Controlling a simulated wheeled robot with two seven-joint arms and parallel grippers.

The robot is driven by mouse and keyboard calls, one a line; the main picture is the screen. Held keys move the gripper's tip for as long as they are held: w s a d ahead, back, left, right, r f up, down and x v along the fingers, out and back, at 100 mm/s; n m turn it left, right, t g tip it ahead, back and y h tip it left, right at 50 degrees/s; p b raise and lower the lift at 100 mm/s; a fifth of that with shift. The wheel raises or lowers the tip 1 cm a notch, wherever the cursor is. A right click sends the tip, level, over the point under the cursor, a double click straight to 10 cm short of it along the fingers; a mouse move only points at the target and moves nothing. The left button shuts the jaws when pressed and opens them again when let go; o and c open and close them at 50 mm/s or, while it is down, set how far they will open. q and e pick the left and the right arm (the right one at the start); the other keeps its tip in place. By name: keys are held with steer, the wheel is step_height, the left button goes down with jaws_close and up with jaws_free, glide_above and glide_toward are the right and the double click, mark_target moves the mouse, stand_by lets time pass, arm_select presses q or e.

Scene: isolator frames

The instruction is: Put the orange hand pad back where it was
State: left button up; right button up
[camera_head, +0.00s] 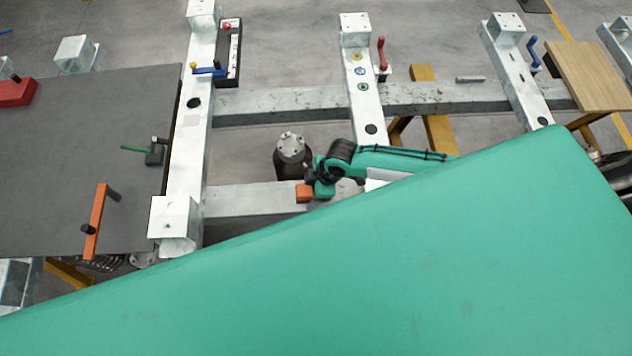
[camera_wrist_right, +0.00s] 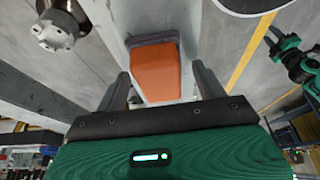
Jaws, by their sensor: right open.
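The orange hand pad (camera_head: 304,193) shows in the head view near the right end of the visible stretch of a pale beam. In the right wrist view the orange pad (camera_wrist_right: 160,72) has a dark grey edge at its far end and lies over a pale surface. My right gripper (camera_head: 317,187) is beside it in the head view, small and partly hidden. In the right wrist view its two dark fingers stand open, one on each side of the pad. I cannot tell whether they touch it.
A dark cylinder with a grey top (camera_head: 292,150) stands just behind the pad. A dark panel (camera_head: 70,165) with an orange handle (camera_head: 95,222) lies at the left. Pale metal frames (camera_head: 185,150) and crank handles (camera_head: 382,53) stand around. A large green surface hides the lower part.

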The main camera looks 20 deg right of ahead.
steer(key=b+v, duration=0.1)
steer(key=v, duration=1.1)
steer(key=shift+b, duration=0.35)
